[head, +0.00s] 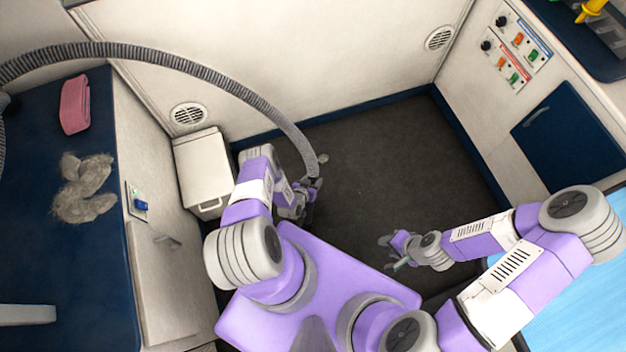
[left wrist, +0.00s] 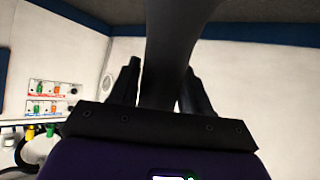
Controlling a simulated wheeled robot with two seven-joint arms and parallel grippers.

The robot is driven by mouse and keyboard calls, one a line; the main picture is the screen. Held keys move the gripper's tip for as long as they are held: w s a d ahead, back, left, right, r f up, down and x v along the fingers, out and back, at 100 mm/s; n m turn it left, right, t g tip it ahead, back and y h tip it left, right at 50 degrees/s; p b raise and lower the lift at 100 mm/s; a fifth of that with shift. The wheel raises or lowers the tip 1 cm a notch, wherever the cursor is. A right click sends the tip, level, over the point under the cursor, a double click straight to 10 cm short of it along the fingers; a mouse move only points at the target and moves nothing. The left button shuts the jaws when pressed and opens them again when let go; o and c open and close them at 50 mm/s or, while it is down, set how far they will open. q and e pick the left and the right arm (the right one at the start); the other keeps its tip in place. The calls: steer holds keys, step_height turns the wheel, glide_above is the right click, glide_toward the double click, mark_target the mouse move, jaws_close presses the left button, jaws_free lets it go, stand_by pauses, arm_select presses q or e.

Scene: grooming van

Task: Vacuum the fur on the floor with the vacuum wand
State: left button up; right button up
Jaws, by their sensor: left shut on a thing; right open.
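The grey ribbed hose of the vacuum wand (head: 232,87) arches from the left edge of the head view down to my left gripper (head: 312,190). In the left wrist view, the fingers of the left gripper (left wrist: 168,85) are shut around the dark wand (left wrist: 173,45). The nozzle end is hidden in both views. A small pale tuft of fur (head: 323,158) lies on the dark floor (head: 375,150), just beyond the left gripper and beside the hose. My right gripper (head: 390,252) is open and empty over the floor, lower right.
A grey fur pile (head: 84,188) and a folded pink towel (head: 75,104) lie on the blue table at left. A white lidded bin (head: 204,168) stands beside my left arm. A cabinet with control panels (head: 516,45) lines the right. The middle floor is clear.

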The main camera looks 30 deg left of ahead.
mark_target(312, 176)
stand_by(0.4)
arm_select(q)
step_height(312, 176, up, 5)
steer(key=p, duration=0.4)
steer(key=shift+r, duration=0.1)
stand_by(0.4)
